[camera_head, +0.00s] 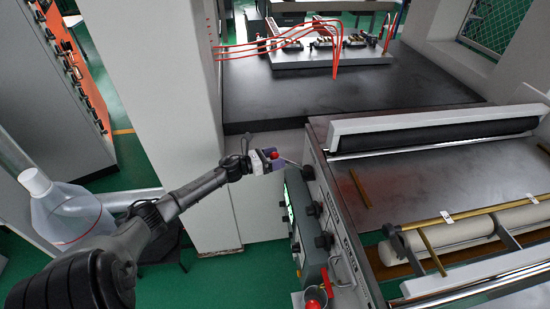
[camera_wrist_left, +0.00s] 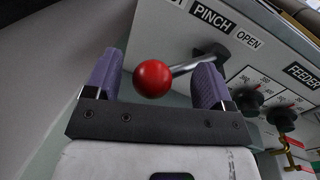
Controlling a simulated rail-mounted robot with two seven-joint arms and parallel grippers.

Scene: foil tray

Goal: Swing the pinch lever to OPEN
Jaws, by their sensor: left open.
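The pinch lever in the left wrist view has a red ball knob (camera_wrist_left: 153,78) on a metal rod that runs to a black hub (camera_wrist_left: 211,53) on the grey panel. The PINCH label (camera_wrist_left: 213,17) is above it, with OPEN (camera_wrist_left: 247,40) right of the hub. My left gripper (camera_wrist_left: 158,70) is open, its purple fingers on either side of the ball, with a visible gap to the left finger. The rod passes near the right fingertip; contact is unclear. In the head view the red knob (camera_head: 274,155) shows at the gripper's fingers, beside the machine's side panel. My right gripper is not seen.
Black knobs (camera_wrist_left: 249,101) sit under the FEEDER label on the panel. A green-grey control box (camera_head: 308,228) stands below the lever. A wall column (camera_head: 160,110) is behind my arm, and a clear jug (camera_head: 68,215) stands at left.

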